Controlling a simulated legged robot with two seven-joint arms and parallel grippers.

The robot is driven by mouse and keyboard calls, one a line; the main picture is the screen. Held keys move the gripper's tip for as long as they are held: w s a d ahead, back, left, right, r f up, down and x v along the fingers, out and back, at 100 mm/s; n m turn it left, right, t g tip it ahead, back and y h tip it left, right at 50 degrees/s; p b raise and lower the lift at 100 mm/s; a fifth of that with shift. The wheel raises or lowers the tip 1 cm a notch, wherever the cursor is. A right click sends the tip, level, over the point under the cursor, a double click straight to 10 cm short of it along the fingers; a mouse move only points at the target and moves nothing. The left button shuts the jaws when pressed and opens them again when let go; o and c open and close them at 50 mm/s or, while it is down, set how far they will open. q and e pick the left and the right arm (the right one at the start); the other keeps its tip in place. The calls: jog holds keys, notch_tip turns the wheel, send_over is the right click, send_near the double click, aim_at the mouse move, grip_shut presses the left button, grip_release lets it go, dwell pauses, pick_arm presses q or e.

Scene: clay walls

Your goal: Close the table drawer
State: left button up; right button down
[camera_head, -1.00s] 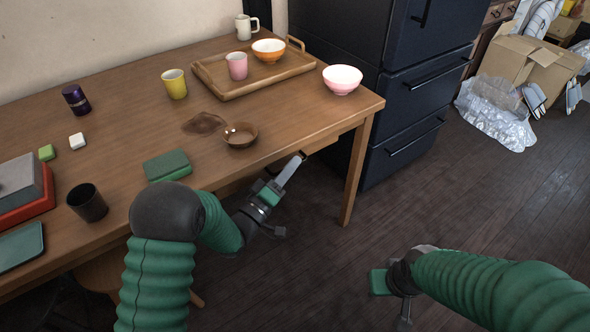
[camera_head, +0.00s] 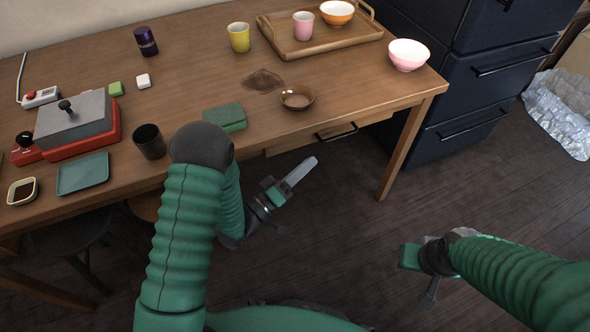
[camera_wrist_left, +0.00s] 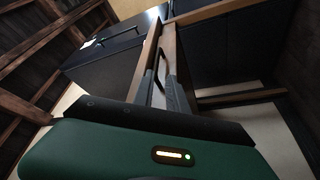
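The wooden table (camera_head: 200,85) has a drawer (camera_head: 290,143) under its front edge, with a black bar handle (camera_head: 337,132). The drawer's wooden front shows below the tabletop; how far it stands out is hard to tell. My left gripper (camera_head: 304,170) is in front of and below the drawer, apart from it, pointing up and right. Its grey fingers lie together with nothing between them. In the left wrist view the fingers (camera_wrist_left: 168,95) point toward a wooden strip with a dark handle (camera_wrist_left: 161,66). My right gripper (camera_head: 431,292) is low at the right, away from the table; its fingers are mostly hidden.
A pink-white bowl (camera_head: 408,54) and tray (camera_head: 322,45) are farther right. A table leg (camera_head: 405,150) and dark cabinet (camera_head: 490,75) bound the right. Floor in front is clear.

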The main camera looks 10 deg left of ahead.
pick_arm(q)
jog(key=v, duration=0.4)
jog(key=shift+s+a, duration=0.1)
jog(key=shift+s, duration=0.1)
jog(key=shift+w, duration=0.1)
jog(key=w+a+f+m+g+y, duration=0.35)
jog(key=a+g+y, duration=0.25)
jog(key=y, duration=0.3)
jog(key=s+a+r+m+g+y+p, duration=0.1)
jog(key=s+g, duration=0.3)
jog(key=s, duration=0.5)
jog(key=s+a+r+g+y, duration=0.15)
jog(key=s+g, duration=0.25)
jog(key=s, duration=0.6)
notch_tip(320, 180, up, 32)
jog(key=p, duration=3.3)
jog(key=shift+w+d, duration=0.15)
jog(key=shift+w, duration=0.15)
